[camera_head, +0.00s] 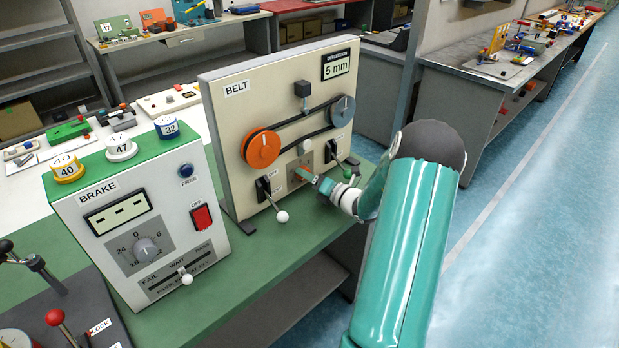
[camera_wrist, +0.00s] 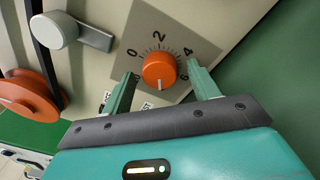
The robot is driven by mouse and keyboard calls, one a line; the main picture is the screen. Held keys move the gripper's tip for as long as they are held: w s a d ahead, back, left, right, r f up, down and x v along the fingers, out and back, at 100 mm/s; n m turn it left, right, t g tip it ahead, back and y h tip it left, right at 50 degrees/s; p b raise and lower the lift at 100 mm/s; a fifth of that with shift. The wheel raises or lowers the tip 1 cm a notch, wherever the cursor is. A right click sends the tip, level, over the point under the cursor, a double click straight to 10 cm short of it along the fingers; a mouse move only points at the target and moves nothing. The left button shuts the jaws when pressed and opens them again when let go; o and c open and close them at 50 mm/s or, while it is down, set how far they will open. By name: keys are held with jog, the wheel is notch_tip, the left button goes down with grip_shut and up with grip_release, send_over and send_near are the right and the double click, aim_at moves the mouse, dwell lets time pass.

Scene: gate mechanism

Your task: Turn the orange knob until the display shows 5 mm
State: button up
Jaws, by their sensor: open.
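The orange knob (camera_wrist: 158,70) sits on a grey dial plate (camera_wrist: 150,25) with a scale marked 0, 2 and 4 among its numbers. Its white mark points down in the wrist view. My gripper (camera_wrist: 161,71) is open, with one finger on each side of the knob; I cannot tell whether either finger touches it. In the head view my gripper (camera_head: 308,176) is at the lower part of the BELT panel (camera_head: 225,115) and largely hides the knob. The display (camera_head: 336,65) at the panel's upper right, labelled DEFLECTION, reads 5 mm.
An orange pulley (camera_head: 262,149) and a grey pulley (camera_head: 342,110) carry a black belt above the knob. A lever with a white ball (camera_head: 282,216) stands to its left and a green-ended lever (camera_head: 352,162) to its right. The BRAKE box (camera_head: 140,225) stands at left.

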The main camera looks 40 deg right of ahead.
jog(key=s, duration=0.4)
jog(key=s+d, duration=0.1)
jog(key=s, duration=0.8)
jog(key=shift+s+d, duration=0.35)
jog(key=w+a+r+n+g+y, duration=0.1)
jog(key=a+r+n+g+y, duration=0.35)
jog(key=a+n, duration=0.85)
jog(key=a+r+n+g+y, duration=0.2)
jog(key=a+r+n+g, duration=0.5)
jog(key=a, duration=0.9)
jog(key=s+a+r+n+h, duration=0.3)
jog(key=s+n, duration=0.3)
jog(key=n, duration=0.6)
jog(key=s+a+r+n+h, duration=0.4)
jog(key=s+a+n+h, duration=0.1)
jog(key=n, duration=0.7)
jog(key=shift+s+a+r+g+h, duration=0.25)
jog(key=shift+s+a+g+h, duration=0.1)
jog(key=shift+s+a, duration=0.35)
